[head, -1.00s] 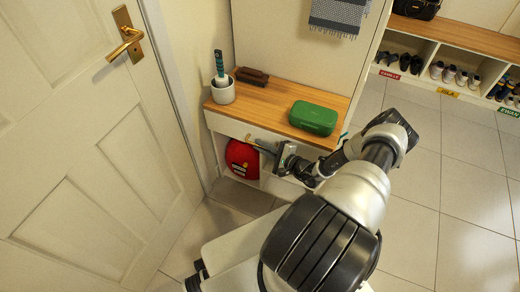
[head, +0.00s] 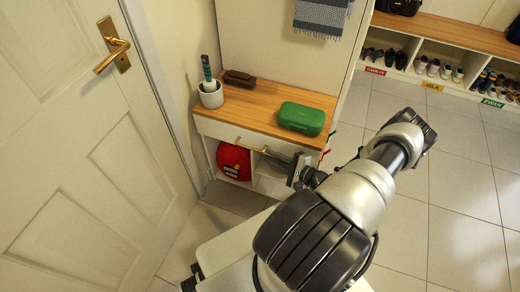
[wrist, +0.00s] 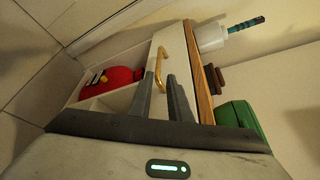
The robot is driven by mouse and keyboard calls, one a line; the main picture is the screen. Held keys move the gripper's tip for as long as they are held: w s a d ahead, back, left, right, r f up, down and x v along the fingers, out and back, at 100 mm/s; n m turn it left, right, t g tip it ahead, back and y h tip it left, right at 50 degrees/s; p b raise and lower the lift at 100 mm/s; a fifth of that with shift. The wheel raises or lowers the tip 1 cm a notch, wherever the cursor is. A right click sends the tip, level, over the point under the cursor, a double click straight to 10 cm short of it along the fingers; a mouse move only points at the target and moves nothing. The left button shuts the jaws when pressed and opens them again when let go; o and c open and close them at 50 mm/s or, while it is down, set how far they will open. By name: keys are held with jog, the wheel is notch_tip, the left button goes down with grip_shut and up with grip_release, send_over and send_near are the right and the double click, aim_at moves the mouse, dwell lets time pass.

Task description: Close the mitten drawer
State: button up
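The drawer (head: 217,128) has a white front under the wooden top of a small cabinet. In the head view it looks nearly level with the top's front edge; I cannot tell if a small gap is left. Its brass handle (wrist: 161,62) shows clearly in the wrist view. My gripper (wrist: 160,82) is in front of the drawer, its two dark fingers apart with the handle showing between them. I cannot tell whether they touch the handle. My gripper also shows in the head view (head: 275,156), partly hidden by my arm.
A red helmet-like object (head: 233,160) sits in the cubby below. On the wooden top (head: 250,105) are a green case (head: 301,117), a brown brush (head: 240,79) and a white cup (head: 211,95). A door (head: 90,160) stands at left. Tiled floor at right is clear.

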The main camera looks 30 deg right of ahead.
jog(key=v, duration=0.7)
jog(key=shift+p, duration=0.3)
jog(key=shift+a, duration=0.1)
